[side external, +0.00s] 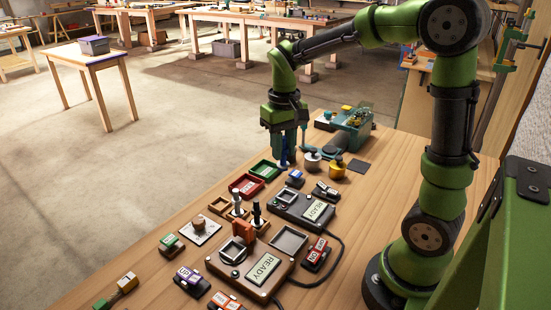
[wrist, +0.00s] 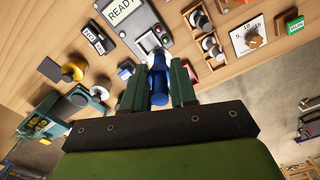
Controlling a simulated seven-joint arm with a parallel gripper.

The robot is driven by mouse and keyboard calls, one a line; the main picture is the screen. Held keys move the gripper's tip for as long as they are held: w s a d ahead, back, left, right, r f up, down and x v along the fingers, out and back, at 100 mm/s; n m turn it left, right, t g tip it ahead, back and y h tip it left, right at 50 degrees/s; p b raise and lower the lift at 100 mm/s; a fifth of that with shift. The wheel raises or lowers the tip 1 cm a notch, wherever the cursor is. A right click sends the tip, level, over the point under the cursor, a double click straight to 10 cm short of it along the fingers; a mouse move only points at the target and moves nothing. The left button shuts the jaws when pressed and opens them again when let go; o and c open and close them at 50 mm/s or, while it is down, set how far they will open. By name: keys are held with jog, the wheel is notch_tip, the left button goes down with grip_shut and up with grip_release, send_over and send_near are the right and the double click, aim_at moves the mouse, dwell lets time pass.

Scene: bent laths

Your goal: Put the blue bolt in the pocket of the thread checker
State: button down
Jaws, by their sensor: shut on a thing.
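My gripper (side external: 284,150) is shut on the blue bolt (wrist: 159,82), which sits between the two green fingers in the wrist view. In the side view the bolt (side external: 284,156) hangs roughly upright above the bench, near the green tray. Two devices with READY displays stand on the bench: a dark grey one (side external: 303,211) and a brown-edged one (side external: 251,268) nearer the camera. Each has a square frame beside its display. I cannot tell which is the thread checker. In the wrist view a READY device (wrist: 143,20) lies beyond the bolt, whose far end overlaps its edge in the picture.
A green tray (side external: 265,168) and a red tray (side external: 245,186) lie close to my gripper. Silver (side external: 312,160) and yellow (side external: 337,168) knobbed pieces and a teal machine (side external: 350,127) stand to its right. Upright black-topped posts (side external: 257,212), small labelled blocks and cables crowd the bench.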

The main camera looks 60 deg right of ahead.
jog(key=s+f, duration=0.3)
jog(key=s, duration=0.4)
jog(key=s+f, duration=0.4)
jog(key=s, duration=0.3)
jog(key=shift+n, duration=0.5)
jog(key=shift+w+d+f, duration=0.6)
jog(key=shift+w+f, duration=0.3)
jog(key=shift+w, duration=1.6)
jog(key=shift+w+d+f, duration=0.65)
jog(key=shift+w+f, duration=0.25)
jog(key=shift+w, duration=1.65)
jog(key=shift+w+d+f, duration=0.6)
jog(key=shift+w+f, duration=0.3)
jog(key=shift+w, duration=1.6)
jog(key=shift+f, duration=0.2)
jog(key=c, duration=0.9)
grip_release()
jog(key=shift+r, duration=0.1)
